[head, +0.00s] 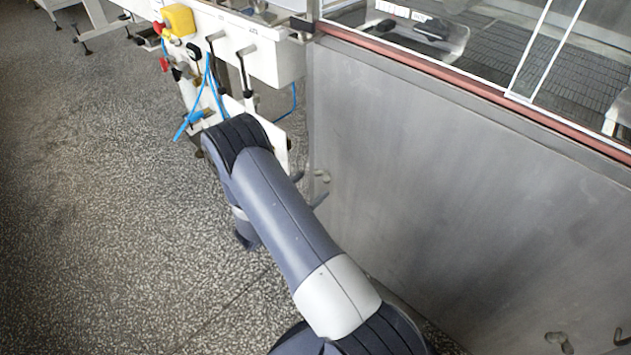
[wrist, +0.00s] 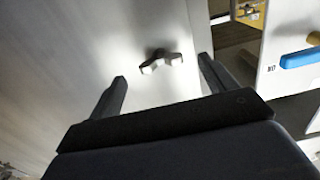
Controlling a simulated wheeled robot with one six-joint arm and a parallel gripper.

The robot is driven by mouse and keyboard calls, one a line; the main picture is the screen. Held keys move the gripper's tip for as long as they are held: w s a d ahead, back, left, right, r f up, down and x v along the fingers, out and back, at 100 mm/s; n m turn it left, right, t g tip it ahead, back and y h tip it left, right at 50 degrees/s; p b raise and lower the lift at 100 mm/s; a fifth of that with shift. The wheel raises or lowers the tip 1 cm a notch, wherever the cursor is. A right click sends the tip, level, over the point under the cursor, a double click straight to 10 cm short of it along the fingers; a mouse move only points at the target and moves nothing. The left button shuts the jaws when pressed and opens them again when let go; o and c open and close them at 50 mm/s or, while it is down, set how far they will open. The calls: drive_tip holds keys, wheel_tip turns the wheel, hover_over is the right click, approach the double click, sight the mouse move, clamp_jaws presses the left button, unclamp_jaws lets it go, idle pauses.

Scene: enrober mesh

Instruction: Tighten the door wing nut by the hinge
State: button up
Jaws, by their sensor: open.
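A small metal wing nut (wrist: 161,61) sits on the steel door panel (wrist: 60,45) in the wrist view. It also shows in the head view (head: 321,176), near the panel's left edge. My gripper (wrist: 162,72) is open and empty, one finger on each side of the nut in the picture. The nut lies just beyond the fingertip line, and no finger appears to touch it. In the head view my gripper (head: 309,188) shows only as two fingertips near the nut; my arm hides the rest. I cannot make out the hinge clearly.
More metal fasteners (head: 559,342) show low on the panel at the right. A white machine frame (head: 245,45) with a yellow box (head: 179,19) and blue hoses (head: 207,85) stands left of the panel. In the wrist view a blue handle (wrist: 300,58) is at right. The speckled floor is clear at left.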

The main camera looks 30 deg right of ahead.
sight(323, 175)
drive_tip(key=v, duration=0.7)
drive_tip(key=w+d+n, duration=0.1)
drive_tip(key=w+d, duration=0.2)
drive_tip(key=d, duration=0.7)
drive_tip(key=shift+w+p, duration=0.3)
drive_tip(key=shift+p, duration=0.1)
